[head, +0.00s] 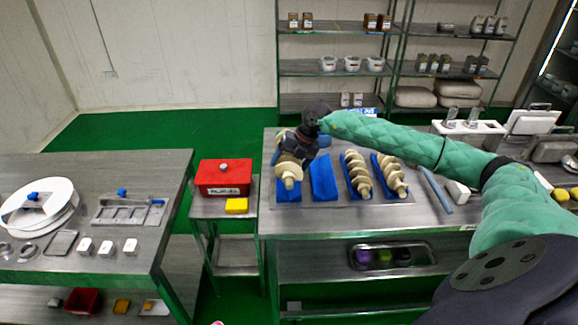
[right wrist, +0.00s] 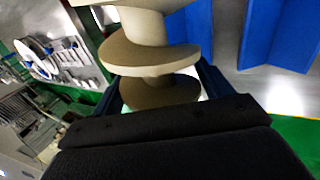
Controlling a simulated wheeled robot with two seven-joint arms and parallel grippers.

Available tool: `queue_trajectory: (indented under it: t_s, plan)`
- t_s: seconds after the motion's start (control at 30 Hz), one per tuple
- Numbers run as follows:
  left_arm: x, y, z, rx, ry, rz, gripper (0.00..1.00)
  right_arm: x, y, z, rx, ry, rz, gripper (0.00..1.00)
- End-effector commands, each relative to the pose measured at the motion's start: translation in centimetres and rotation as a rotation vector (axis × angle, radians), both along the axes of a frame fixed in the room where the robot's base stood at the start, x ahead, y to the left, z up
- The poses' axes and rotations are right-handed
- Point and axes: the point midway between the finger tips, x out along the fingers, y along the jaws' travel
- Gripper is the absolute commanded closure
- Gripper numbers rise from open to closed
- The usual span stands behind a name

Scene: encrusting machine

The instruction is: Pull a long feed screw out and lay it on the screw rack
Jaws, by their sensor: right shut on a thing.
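My right gripper (head: 304,145) is shut on a cream feed screw (head: 289,172) at the left end of the steel table. The screw is tilted, over or on the leftmost blue rest; whether it touches the rest cannot be told. In the right wrist view the screw (right wrist: 150,55) stands between the dark fingers. The screw rack shows as blue rests, with an empty blue rest (head: 323,178) just right of the held screw. Two more cream screws, one (head: 357,174) and another (head: 391,175), lie on the blue rests to the right. My left gripper does not show.
A red box (head: 223,178) and a yellow block (head: 236,205) sit on a small stand left of the table. A blue-grey bar (head: 436,190) lies right of the screws. A left table (head: 140,240) holds white discs and small parts. Shelves stand behind.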

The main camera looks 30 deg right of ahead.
Motion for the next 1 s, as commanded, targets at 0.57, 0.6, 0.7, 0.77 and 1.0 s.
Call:
queue_trajectory:
  t_s: [0.57, 0.6, 0.7, 0.77, 1.0]
  plan:
    - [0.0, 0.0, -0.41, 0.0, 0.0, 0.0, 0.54, 0.02, -0.01, 0.24, 0.0, -0.001, 0.0, 0.61]
    - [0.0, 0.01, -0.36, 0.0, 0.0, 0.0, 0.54, 0.02, -0.01, 0.29, 0.0, -0.001, 0.0, 0.61]
    - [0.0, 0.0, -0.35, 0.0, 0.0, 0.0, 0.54, 0.02, -0.01, 0.29, 0.0, -0.001, 0.0, 0.61]
    - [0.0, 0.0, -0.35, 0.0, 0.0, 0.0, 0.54, 0.01, -0.02, 0.27, 0.0, -0.001, 0.0, 0.61]
    - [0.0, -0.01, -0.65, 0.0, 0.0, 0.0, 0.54, 0.01, 0.0, -0.12, -0.001, -0.001, 0.0, 0.61]
